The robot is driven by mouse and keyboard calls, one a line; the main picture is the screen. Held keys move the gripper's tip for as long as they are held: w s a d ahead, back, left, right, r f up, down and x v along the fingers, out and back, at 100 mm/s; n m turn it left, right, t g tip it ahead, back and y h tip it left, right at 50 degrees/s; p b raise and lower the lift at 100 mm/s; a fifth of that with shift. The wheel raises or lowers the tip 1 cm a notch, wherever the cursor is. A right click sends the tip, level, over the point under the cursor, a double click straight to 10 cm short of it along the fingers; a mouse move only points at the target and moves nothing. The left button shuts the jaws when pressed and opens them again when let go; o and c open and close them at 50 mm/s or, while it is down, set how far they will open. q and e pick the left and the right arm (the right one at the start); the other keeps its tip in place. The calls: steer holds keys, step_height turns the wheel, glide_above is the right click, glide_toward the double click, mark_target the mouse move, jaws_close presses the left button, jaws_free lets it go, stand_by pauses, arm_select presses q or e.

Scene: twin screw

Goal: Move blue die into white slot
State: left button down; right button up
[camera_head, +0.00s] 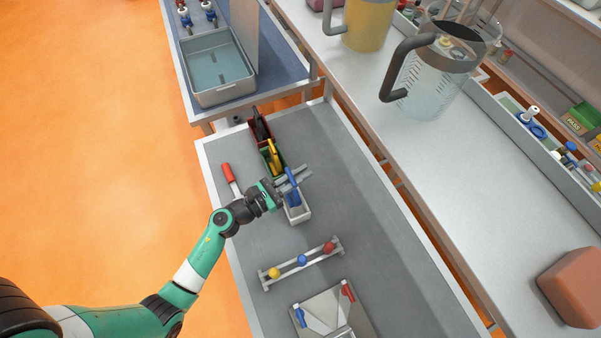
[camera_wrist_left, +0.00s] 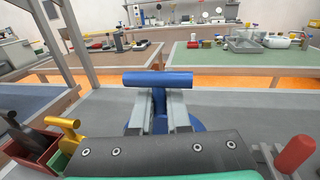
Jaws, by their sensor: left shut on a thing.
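The blue die (camera_head: 291,190) has a T-shaped top with a thick bar. My left gripper (camera_head: 294,179) is shut on it. In the left wrist view the blue bar (camera_wrist_left: 158,79) lies across the ends of the two grey fingers (camera_wrist_left: 160,108), with more blue below them. In the head view the die is over the white slot (camera_head: 300,218), a small open-topped box at the end of a row. I cannot tell whether its lower end is inside the box. My right gripper is not in view.
A red-handled tool (camera_head: 229,176) lies left. A rack with coloured balls (camera_head: 302,261) and a metal plate (camera_head: 324,309) are nearer. The table's right side is clear.

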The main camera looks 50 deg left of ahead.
arm_select(q)
steer(key=shift+f+b, duration=2.75)
steer(key=shift+f, duration=0.2)
steer(key=shift+f+b, duration=0.6)
steer(key=c, duration=0.8)
jaws_free()
steer(key=shift+f, duration=0.1)
steer(key=s, duration=0.3)
steer(key=s+a, duration=0.1)
steer(key=s, duration=0.7)
steer(key=shift+s+a, duration=0.25)
steer(key=shift+a, duration=0.15)
